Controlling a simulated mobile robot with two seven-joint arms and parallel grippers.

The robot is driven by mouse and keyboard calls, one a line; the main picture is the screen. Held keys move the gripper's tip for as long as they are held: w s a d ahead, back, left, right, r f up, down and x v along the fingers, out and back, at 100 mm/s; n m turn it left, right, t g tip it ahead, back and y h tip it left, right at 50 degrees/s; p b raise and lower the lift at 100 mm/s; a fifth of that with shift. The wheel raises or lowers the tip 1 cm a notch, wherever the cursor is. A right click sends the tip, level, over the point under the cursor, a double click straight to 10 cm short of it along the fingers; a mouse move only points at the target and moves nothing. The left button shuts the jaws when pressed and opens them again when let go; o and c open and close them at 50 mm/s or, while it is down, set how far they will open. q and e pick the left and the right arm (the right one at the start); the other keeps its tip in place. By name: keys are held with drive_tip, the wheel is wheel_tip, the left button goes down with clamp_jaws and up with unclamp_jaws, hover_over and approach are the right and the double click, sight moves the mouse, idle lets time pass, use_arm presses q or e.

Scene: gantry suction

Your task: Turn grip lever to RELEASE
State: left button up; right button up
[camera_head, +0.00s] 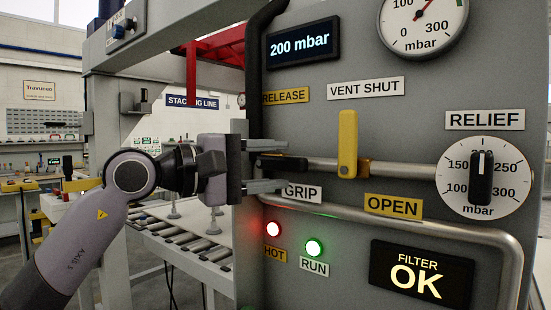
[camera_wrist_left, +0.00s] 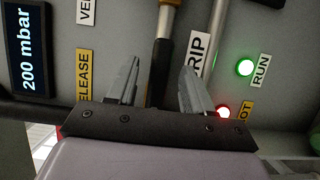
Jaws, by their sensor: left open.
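The black grip lever (camera_head: 283,164) is on the grey panel, between the yellow RELEASE label (camera_head: 285,96) above and the white GRIP label (camera_head: 301,193) below. My left gripper (camera_head: 266,166) is at the lever from the left, with one finger above it and one below. In the left wrist view the open fingers (camera_wrist_left: 158,85) stand on both sides of the dark lever (camera_wrist_left: 159,68), with visible gaps. The lever's near end is hidden behind the gripper body there. I cannot tell exactly which way the lever is turned. My right gripper is not in view.
A yellow vent handle (camera_head: 347,143) stands upright on the pipe right of the lever, near the VENT SHUT label (camera_head: 366,88). A bent metal rail (camera_head: 425,229) runs below. The relief dial (camera_head: 485,178) is at the right. The pressure display (camera_head: 303,48) reads 200 mbar.

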use_arm(q)
drive_tip(key=shift+w+d, duration=0.25)
drive_tip(key=shift+d, duration=0.15)
clamp_jaws()
